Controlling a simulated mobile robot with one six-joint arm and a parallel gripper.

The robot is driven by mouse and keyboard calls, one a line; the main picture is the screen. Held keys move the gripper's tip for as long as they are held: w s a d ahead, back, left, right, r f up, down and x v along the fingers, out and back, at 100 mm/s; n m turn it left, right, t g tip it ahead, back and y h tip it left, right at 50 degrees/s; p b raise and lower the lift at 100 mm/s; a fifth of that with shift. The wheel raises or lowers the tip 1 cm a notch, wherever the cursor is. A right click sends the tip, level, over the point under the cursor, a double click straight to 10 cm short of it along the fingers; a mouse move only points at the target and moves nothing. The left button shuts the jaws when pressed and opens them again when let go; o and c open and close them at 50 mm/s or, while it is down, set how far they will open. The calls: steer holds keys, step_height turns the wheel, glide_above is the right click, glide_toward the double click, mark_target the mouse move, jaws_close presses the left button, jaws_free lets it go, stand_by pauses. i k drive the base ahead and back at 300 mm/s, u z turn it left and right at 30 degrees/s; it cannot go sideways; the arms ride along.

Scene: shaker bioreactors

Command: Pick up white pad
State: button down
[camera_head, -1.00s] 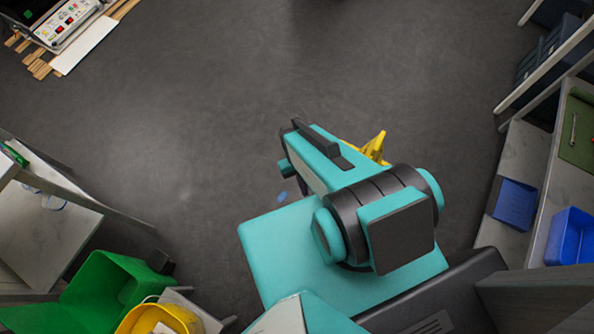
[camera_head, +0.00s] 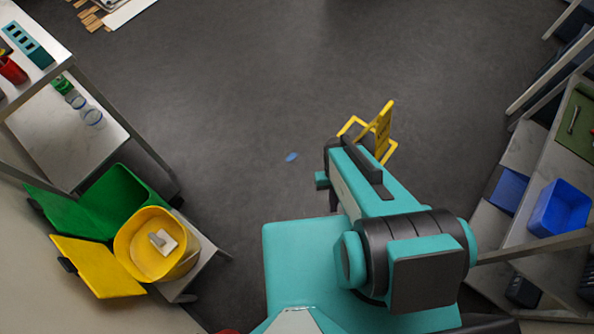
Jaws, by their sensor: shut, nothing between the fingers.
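A small white, pad-like thing (camera_head: 168,243) with a greyish part lies inside the open yellow bin (camera_head: 126,245) at the lower left. I cannot tell for sure that it is the white pad. My arm is folded at the lower right, well apart from the bin. My gripper does not show; the arm links hide it.
An open green bin (camera_head: 112,200) stands beside the yellow one. A white shelf with bottles (camera_head: 92,115) is at the left. A yellow floor sign (camera_head: 380,125) stands behind my arm, and a blue spot (camera_head: 291,157) is on the clear floor. Shelves with a blue tray (camera_head: 560,208) are at the right.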

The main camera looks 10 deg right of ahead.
mark_target(162, 240)
steer(key=u, duration=0.2)
steer(key=k, duration=0.8)
steer(key=u, duration=0.55)
steer(key=i, duration=0.55)
steer(key=u, duration=0.1)
steer(key=k, duration=0.6)
steer(key=z, duration=0.05)
